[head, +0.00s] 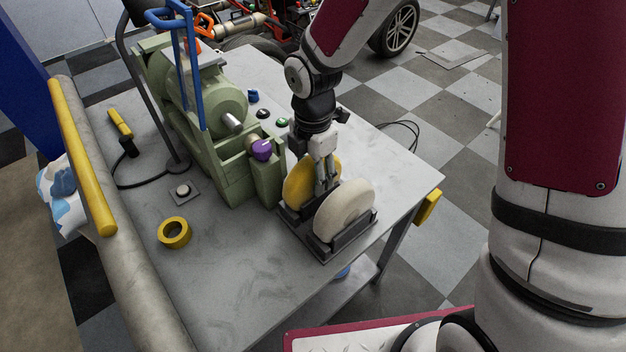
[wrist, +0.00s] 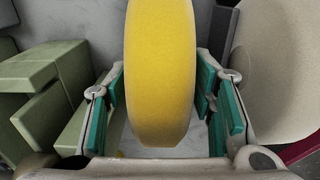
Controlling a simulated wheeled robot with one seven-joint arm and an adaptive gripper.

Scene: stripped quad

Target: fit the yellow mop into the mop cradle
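The yellow mop (head: 298,186) is a thick disc standing on edge at the back left part of the dark mop cradle (head: 298,226). In the head view its lower edge is at the cradle, but I cannot tell whether it is fully seated. My gripper (head: 322,178) reaches down over the mop and partly hides it. In the wrist view the yellow mop (wrist: 161,75) fills the space between the teal finger pads, which lie against both its sides. A white mop (head: 344,208) stands in the cradle's front right part.
A green machine (head: 215,115) with a purple knob (head: 262,149) stands close left of the cradle. A yellow tape ring (head: 174,233) lies on the grey table (head: 240,290). The table's right edge is near the cradle. The table front is clear.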

